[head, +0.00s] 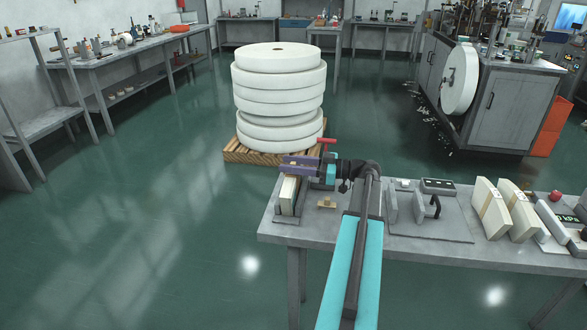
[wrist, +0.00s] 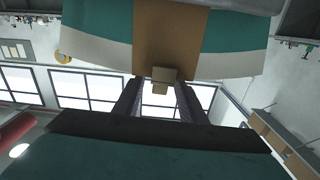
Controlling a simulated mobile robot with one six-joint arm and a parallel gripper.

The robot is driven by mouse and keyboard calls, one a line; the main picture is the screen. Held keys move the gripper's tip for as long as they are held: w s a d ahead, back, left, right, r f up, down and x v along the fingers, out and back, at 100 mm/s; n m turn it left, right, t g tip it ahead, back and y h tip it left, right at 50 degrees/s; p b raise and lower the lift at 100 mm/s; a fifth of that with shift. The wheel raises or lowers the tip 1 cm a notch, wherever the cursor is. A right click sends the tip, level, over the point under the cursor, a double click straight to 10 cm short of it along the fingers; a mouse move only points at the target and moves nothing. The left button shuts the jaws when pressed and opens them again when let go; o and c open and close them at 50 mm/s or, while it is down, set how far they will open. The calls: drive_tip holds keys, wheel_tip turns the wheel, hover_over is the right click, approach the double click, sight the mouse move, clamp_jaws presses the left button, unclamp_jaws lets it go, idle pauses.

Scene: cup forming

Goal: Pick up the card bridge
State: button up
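My gripper (head: 283,161) reaches left above the upright card stack at the table's left end. In the wrist view, which appears upside down, the open fingers (wrist: 158,88) stand either side of a small tan block (wrist: 162,74), with gaps beside it. This block looks like the card bridge, at the edge of the large teal and white stack (wrist: 108,38) with its tan band (wrist: 170,40). The fingers hide this block in the head view. A similar small tan piece (head: 326,204) lies on the table; I cannot tell for certain which is the bridge.
The card stack (head: 288,192) stands in a grey holder on the grey table (head: 300,238). A grey plate with clamps (head: 430,226) and cream banded stacks (head: 490,208) are to the right. White rolls (head: 279,98) stand on a pallet behind. The floor left of the table is clear.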

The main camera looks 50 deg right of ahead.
drive_tip(key=x, duration=0.4)
drive_tip(key=shift+p, duration=0.4)
clamp_jaws()
